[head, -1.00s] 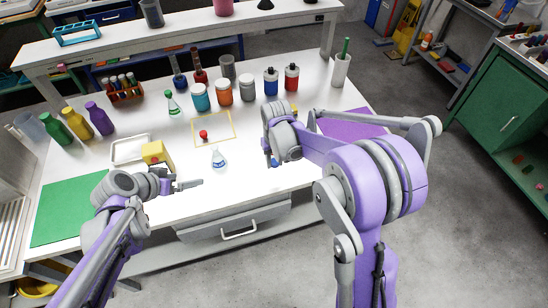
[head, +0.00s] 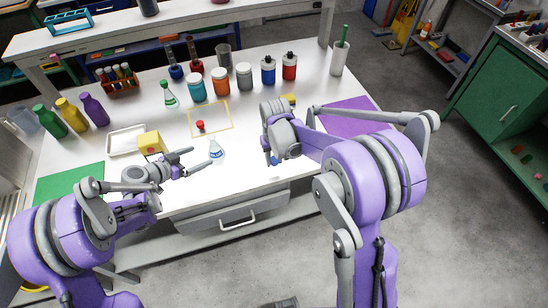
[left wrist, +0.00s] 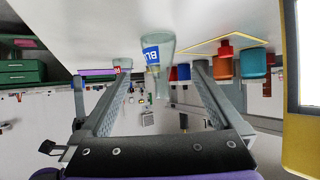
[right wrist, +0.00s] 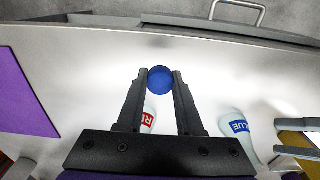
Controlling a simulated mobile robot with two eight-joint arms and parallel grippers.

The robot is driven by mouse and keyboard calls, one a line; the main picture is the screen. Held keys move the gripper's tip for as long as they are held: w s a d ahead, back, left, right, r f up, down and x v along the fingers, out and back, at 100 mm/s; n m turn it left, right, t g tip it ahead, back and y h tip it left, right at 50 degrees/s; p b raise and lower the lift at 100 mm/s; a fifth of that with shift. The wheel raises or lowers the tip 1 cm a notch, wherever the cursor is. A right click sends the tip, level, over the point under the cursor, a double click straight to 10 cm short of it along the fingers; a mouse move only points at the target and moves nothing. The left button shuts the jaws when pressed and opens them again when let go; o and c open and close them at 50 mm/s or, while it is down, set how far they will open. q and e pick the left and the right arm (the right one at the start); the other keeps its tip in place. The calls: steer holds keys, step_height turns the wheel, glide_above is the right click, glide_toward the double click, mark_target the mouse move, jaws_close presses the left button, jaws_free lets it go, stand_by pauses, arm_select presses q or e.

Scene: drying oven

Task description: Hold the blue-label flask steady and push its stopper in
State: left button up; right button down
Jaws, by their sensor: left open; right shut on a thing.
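The blue-label flask (head: 217,151), clear with a narrow neck, stands upright on the white bench. My left gripper (head: 196,159) is open just left of it, its fingers pointing toward it. In the left wrist view the flask (left wrist: 154,55) shows ahead between the spread fingers, not gripped. My right gripper (head: 272,157) is shut on a round blue stopper (right wrist: 161,80), to the right of the blue-label flask. In the right wrist view a red-label flask (right wrist: 148,121) shows partly hidden behind the stopper and fingers, and the blue-label flask (right wrist: 238,125) stands off to the right.
A red stopper (head: 200,126) sits inside a yellow outlined square (head: 230,126). A yellow block (head: 151,143) and a white tray (head: 124,142) are close behind my left gripper. A green-stoppered flask (head: 169,97) and several jars (head: 221,82) stand farther back.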

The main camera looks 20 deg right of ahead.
mark_target(211, 152)
arm_select(q)
steer(key=b+x, duration=0.1)
steer(key=x, duration=0.5)
steer(key=shift+f, duration=0.15)
arm_select(e)
steer(key=shift+s+f, duration=0.35)
steer(key=shift+f, duration=0.5)
arm_select(q)
steer(key=shift+x, duration=0.9)
arm_select(e)
steer(key=shift+s+f, duration=0.15)
steer(key=shift+f, duration=0.1)
arm_select(q)
steer(key=shift+c, duration=0.3)
steer(key=c, duration=1)
steer(key=shift+o, duration=0.2)
arm_select(e)
steer(key=w+a+r, duration=1.4)
steer(key=a, duration=0.4)
steer(key=shift+w+d+f, duration=0.1)
steer(key=shift+f, duration=1.05)
steer(key=shift+d+f, duration=0.1)
steer(key=shift+f, duration=1)
